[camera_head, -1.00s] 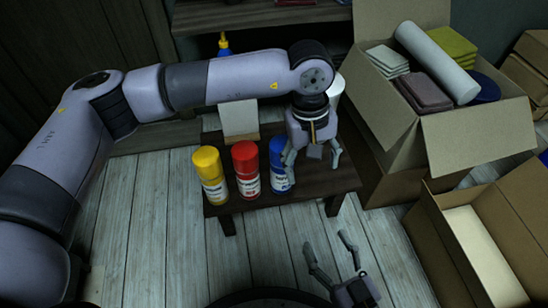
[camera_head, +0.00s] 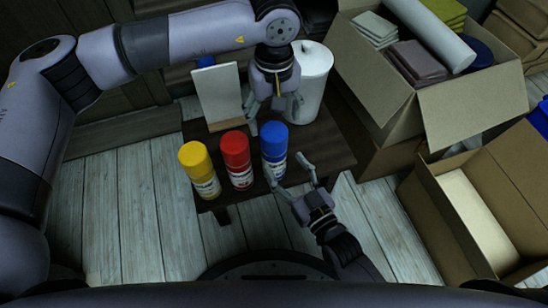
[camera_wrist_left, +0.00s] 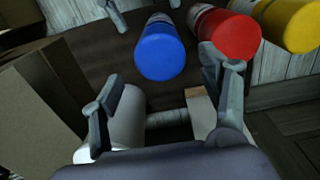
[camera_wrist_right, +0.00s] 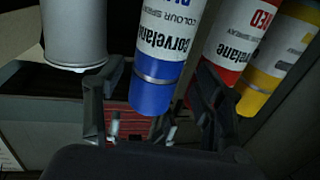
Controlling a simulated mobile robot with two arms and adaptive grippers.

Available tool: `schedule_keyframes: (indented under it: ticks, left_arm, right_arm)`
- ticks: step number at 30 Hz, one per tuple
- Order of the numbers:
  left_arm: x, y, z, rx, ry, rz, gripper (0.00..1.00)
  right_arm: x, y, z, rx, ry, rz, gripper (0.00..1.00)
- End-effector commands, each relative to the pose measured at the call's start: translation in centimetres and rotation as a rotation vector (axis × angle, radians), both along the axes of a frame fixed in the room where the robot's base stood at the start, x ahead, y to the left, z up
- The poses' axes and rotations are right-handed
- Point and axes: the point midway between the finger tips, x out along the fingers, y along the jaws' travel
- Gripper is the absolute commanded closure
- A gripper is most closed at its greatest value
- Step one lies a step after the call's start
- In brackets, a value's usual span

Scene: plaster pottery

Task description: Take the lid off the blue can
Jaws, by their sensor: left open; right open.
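The blue can (camera_head: 272,163) stands upright at the right end of a row on the small dark table, with its blue lid (camera_head: 274,135) on. My left gripper (camera_head: 275,117) is open and empty, above and behind the lid. In the left wrist view, the lid (camera_wrist_left: 160,52) shows beyond and between its open fingers. My right gripper (camera_head: 286,168) is open at the front right of the can. In the right wrist view, the can (camera_wrist_right: 160,65) appears inverted between its open fingers; I cannot tell whether they touch it.
Red (camera_head: 236,160) and yellow (camera_head: 199,168) cans stand close to the left. A white canister (camera_head: 312,85) and a pale panel (camera_head: 217,92) stand behind. Cardboard boxes (camera_head: 470,115) (camera_head: 430,205) bound the right side. The floor in front is clear.

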Motion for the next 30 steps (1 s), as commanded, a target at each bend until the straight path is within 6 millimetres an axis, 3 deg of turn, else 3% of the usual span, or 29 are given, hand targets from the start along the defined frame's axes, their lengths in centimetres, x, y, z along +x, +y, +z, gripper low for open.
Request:
schedule_keyframes:
  ticks: [6,12,23,30]
  left_arm:
    - [0.0,0.0,0.0,0.0,0.0,0.0,0.31]
    - [0.0,0.0,0.0,0.0,0.0,0.0,0.31]
    - [0.0,0.0,0.0,0.0,0.0,0.0,0.31]
    - [0.0,0.0,0.0,0.0,0.0,0.0,0.31]
  right_arm:
    - [3.5,2.0,0.1,0.002,-0.002,0.0,0.37]
    - [5.2,2.9,0.1,0.001,0.0,0.0,0.37]
    - [5.6,3.1,0.0,0.001,0.0,0.0,0.37]
    - [5.6,3.1,0.0,0.001,0.0,0.0,0.52]
